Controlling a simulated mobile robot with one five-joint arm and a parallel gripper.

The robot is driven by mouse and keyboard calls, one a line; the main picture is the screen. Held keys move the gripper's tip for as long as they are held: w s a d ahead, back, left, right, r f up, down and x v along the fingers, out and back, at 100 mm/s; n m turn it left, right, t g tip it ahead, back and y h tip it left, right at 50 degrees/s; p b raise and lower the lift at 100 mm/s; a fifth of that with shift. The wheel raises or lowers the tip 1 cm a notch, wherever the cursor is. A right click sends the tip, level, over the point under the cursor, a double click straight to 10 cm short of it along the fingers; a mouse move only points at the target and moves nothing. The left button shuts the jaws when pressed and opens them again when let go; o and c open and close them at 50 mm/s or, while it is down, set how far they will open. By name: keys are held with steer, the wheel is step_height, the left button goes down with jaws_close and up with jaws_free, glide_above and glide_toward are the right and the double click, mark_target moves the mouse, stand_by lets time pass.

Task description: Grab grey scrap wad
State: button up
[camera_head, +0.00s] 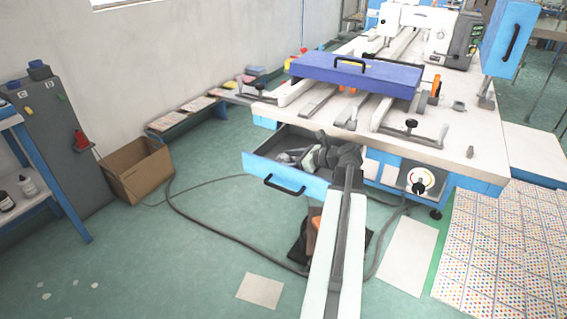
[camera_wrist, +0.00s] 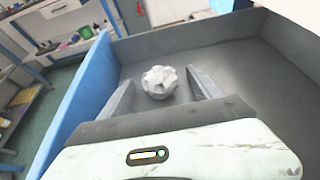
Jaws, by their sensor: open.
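The grey scrap wad (camera_wrist: 160,82) is a pale, crumpled, roundish lump inside the open drawer (camera_wrist: 250,62) in the wrist view. My gripper (camera_wrist: 163,88) is open, with one finger to the left of the wad and one to its right. Gaps show between the wad and both fingers, and I cannot tell how high the fingers are above the drawer floor. In the head view my gripper (camera_head: 318,155) is in the blue-fronted drawer (camera_head: 262,172) under the table, and my arm hides part of the inside.
The drawer's blue front and grey walls stand close around my gripper. The white table (camera_head: 468,128) overhangs the drawer's back. A cardboard box (camera_head: 137,170) stands on the floor at left, and a dark cable (camera_head: 215,242) loops across the floor. Green floor is free left of the drawer.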

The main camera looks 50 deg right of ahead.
mark_target(287, 157)
steer(key=c, duration=1.4)
steer(key=shift+c, duration=0.2)
steer(key=shift+r, duration=0.1)
step_height(287, 157, up, 10)
steer(key=p, duration=1)
steer(key=shift+s, duration=0.1)
